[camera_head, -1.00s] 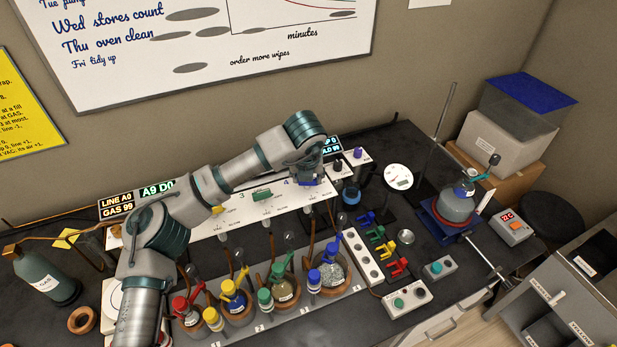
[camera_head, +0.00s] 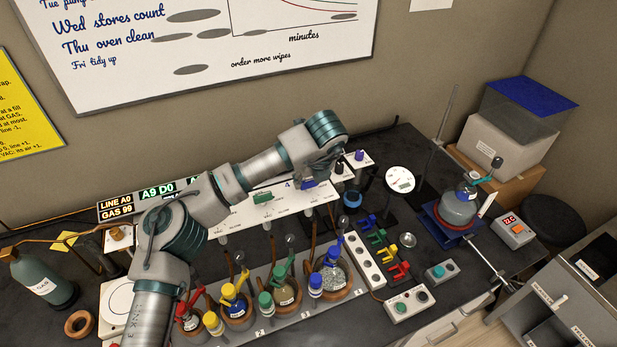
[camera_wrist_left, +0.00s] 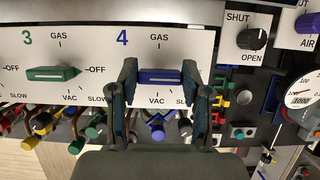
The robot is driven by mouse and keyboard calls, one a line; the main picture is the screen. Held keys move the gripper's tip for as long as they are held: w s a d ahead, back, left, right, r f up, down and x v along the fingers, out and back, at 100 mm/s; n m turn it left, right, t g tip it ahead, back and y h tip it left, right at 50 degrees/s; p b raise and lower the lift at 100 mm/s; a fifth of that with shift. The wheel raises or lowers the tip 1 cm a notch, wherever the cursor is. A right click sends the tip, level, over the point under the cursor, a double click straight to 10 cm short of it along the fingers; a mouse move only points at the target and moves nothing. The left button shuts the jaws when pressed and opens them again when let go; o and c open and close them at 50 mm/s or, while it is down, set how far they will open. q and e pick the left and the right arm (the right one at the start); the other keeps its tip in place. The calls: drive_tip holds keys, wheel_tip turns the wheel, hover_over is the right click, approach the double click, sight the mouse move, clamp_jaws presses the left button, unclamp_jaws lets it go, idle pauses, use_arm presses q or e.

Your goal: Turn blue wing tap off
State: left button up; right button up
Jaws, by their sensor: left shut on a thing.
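The blue wing tap (camera_wrist_left: 159,76) is on the white panel at station 4. In the head view the blue tap (camera_head: 308,184) shows only partly under my left gripper (camera_head: 312,176). The fingers hide the ends of the wing. My right gripper is in neither view.
The green wing tap (camera_wrist_left: 53,73) at station 3 also lies level, left of my fingers. A black SHUT/OPEN knob (camera_wrist_left: 251,39) is close on the right. Several capped flasks (camera_head: 285,292) stand in front of the panel. A dial gauge (camera_head: 400,179) is further right.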

use_arm(q)
drive_tip(key=shift+s+d+f, duration=0.1)
drive_tip(key=shift+d, duration=0.05)
drive_tip(key=o, duration=1.2)
drive_tip(key=shift+s, duration=0.1)
drive_tip(key=shift+c, duration=0.2)
drive_tip(key=shift+d+r, duration=0.15)
drive_tip(key=shift+r, duration=0.05)
drive_tip(key=shift+r, duration=0.3)
drive_tip(key=v, duration=1.1)
drive_tip(key=shift+s, duration=0.25)
